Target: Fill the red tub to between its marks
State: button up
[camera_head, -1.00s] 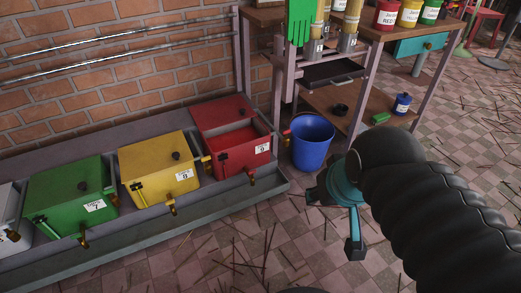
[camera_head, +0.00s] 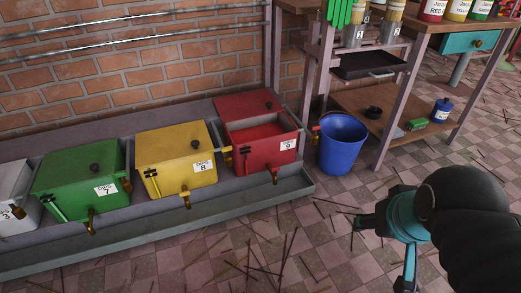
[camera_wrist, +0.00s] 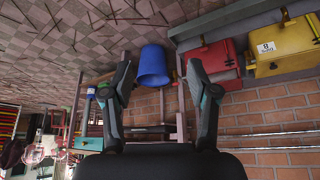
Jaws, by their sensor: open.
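The red tub (camera_head: 263,155), labelled 9, stands at the right end of a grey trough against the brick wall. Its top is partly open, showing red contents inside; the red lid part (camera_head: 246,105) with a dark knob is at the back. I cannot make out its marks. A tap sits low on its front. The tub also shows upside down in the wrist view (camera_wrist: 222,66). My gripper (camera_head: 382,248) is open and empty, over the floor to the right and in front of the tub, well apart from it. Its two spread fingers show in the wrist view (camera_wrist: 158,92).
A blue bucket (camera_head: 341,145) stands on the floor right of the red tub. Yellow (camera_head: 177,160) and green (camera_head: 78,180) tubs stand to its left. A wooden bench (camera_head: 350,100) holds jars and a blue can (camera_head: 441,110). The floor in front is clear except for scattered sticks.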

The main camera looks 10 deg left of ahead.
aim_at(315, 128)
jog(key=u, duration=0.15)
jog(key=k, duration=0.45)
jog(key=u, duration=1.1)
jog(key=i, duration=0.7)
jog(key=z, duration=0.85)
jog(key=i, duration=0.6)
jog(key=z, duration=0.6)
